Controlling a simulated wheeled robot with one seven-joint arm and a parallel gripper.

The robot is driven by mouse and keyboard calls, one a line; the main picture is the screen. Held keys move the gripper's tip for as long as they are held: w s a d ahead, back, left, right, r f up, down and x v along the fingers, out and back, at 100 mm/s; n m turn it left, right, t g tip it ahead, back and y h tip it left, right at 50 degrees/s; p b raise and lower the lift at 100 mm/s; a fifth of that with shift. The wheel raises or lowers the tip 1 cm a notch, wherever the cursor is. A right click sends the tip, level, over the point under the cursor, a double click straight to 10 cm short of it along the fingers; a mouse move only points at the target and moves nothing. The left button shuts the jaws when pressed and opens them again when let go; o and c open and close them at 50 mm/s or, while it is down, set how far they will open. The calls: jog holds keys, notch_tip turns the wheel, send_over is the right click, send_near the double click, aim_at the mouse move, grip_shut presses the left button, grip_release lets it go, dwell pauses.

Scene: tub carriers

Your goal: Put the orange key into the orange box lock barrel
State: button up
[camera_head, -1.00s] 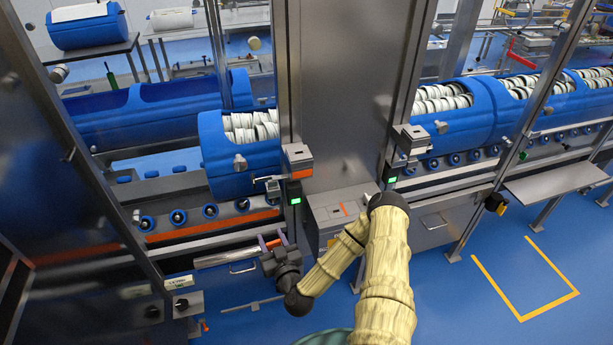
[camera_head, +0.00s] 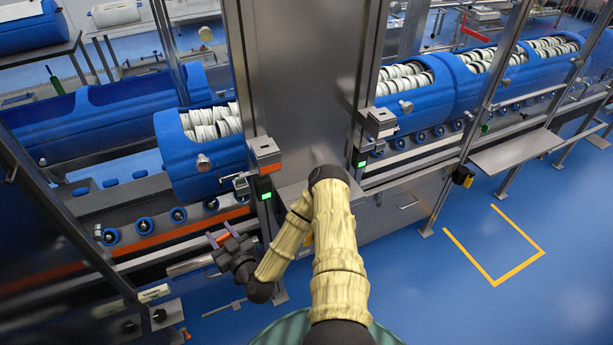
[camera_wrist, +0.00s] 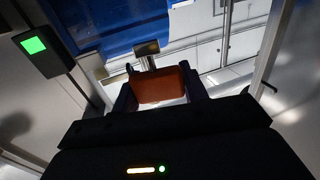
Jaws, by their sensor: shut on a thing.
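My gripper (camera_head: 222,238) is low in front of the machine, below and left of the orange-marked lock box. In the wrist view the orange key (camera_wrist: 162,85) sits between the fingers of my gripper (camera_wrist: 160,92), which is shut on it. The box with an orange face (camera_head: 268,168) is mounted on the steel post, above a green lamp. Its lock barrel opening cannot be made out, and the gripper is well apart from it.
A blue tub (camera_head: 200,165) with white rolls stands left of the post. A rail with an orange strip (camera_head: 170,240) runs near my gripper. A second grey box (camera_head: 380,122) is on the right post. Blue floor (camera_head: 400,290) is open at right.

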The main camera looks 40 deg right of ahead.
jog(key=shift+h, duration=0.5)
jog(key=w+d+f+b, duration=0.1)
jog(key=d+b, duration=0.3)
jog(key=d, duration=0.2)
jog(key=w+d+f+b, duration=0.1)
jog(key=w+d+b, duration=0.1)
jog(key=d+b, duration=0.3)
jog(key=w+d+f+b, duration=0.1)
jog(key=w+d+b, duration=0.1)
jog(key=d+b, duration=0.2)
jog(key=shift+d+f+b, duration=0.2)
jog(key=shift+d+b, duration=0.2)
jog(key=shift+d, duration=1.5)
jog(key=shift+m+h, duration=0.6)
jog(key=d+b, duration=0.1)
jog(key=d, duration=0.1)
jog(key=d+r+b, duration=0.1)
jog(key=d+b, duration=0.2)
jog(key=d, duration=0.2)
jog(key=shift+s+r+b, duration=0.2)
jog(key=shift+r+b, duration=0.1)
jog(key=s+d+r+m+h+b, duration=0.1)
jog(key=s+d+r+h+b, duration=0.1)
jog(key=d+r+b, duration=0.2)
jog(key=d, duration=0.3)
jog(key=shift+s+d+m, duration=0.15)
jog(key=shift+d+m, duration=0.15)
jog(key=shift+f+g+h+b, duration=0.15)
jog(key=shift+g+h+b, duration=0.15)
jog(key=shift+b, duration=0.2)
